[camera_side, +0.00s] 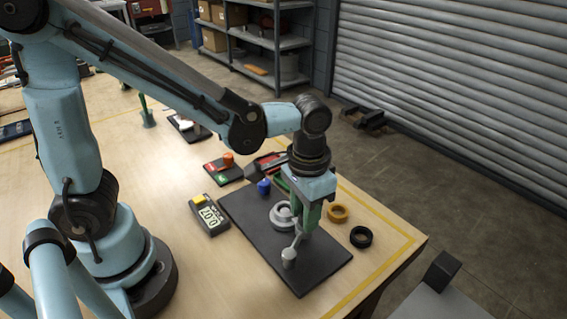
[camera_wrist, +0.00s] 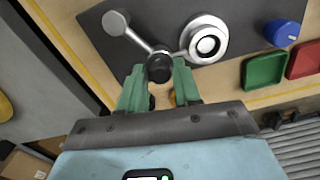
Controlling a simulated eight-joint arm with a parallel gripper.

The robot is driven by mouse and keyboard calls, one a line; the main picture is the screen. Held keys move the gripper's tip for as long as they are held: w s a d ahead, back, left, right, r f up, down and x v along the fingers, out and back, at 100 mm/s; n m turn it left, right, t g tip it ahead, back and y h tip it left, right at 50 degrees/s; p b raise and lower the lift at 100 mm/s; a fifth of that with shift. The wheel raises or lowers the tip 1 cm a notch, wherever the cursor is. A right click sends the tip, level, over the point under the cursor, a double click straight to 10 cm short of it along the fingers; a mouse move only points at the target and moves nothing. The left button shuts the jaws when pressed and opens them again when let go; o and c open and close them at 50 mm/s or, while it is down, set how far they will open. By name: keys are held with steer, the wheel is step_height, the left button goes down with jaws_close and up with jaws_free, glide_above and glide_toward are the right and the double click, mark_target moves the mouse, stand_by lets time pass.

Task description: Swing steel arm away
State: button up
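The steel arm (camera_side: 296,243) is a grey lever on a dark base plate (camera_side: 250,220), with a round grey post (camera_side: 288,257) at its near end. In the wrist view the lever (camera_wrist: 138,36) runs from the round post (camera_wrist: 116,22) to a black knob (camera_wrist: 160,68). A silver ring-shaped casing (camera_wrist: 205,40) sits beside the knob on the plate; it also shows in the side view (camera_side: 280,215). My gripper (camera_wrist: 160,72) has its green fingers on both sides of the black knob, apparently touching it. The side view hides the knob behind my gripper (camera_side: 304,228).
A blue knob (camera_side: 263,187) stands at the plate's far end. An orange ring (camera_side: 337,213) and a black ring (camera_side: 361,237) lie right of the plate. A meter (camera_side: 208,215) lies left. Green (camera_wrist: 265,72) and red trays sit past the plate.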

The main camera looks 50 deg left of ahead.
jaws_close()
steer(key=shift+d, duration=0.1)
steer(key=d+m, duration=0.1)
steer(key=m, duration=0.1)
steer(key=d+m, duration=0.1)
steer(key=m, duration=0.1)
steer(key=shift+w+d, duration=0.15)
steer(key=shift+w, duration=0.25)
steer(key=shift+s+d+m, duration=0.1)
steer(key=shift+d+m, duration=0.55)
steer(key=shift+m, duration=0.6)
steer(key=shift+s+d+m, duration=0.1)
steer(key=shift+d+m, duration=0.55)
steer(key=shift+m, duration=0.6)
steer(key=shift+d, duration=0.1)
steer(key=shift+o, duration=2.1)
jaws_free()
steer(key=shift+r, duration=0.15)
step_height(320, 180, up, 12)
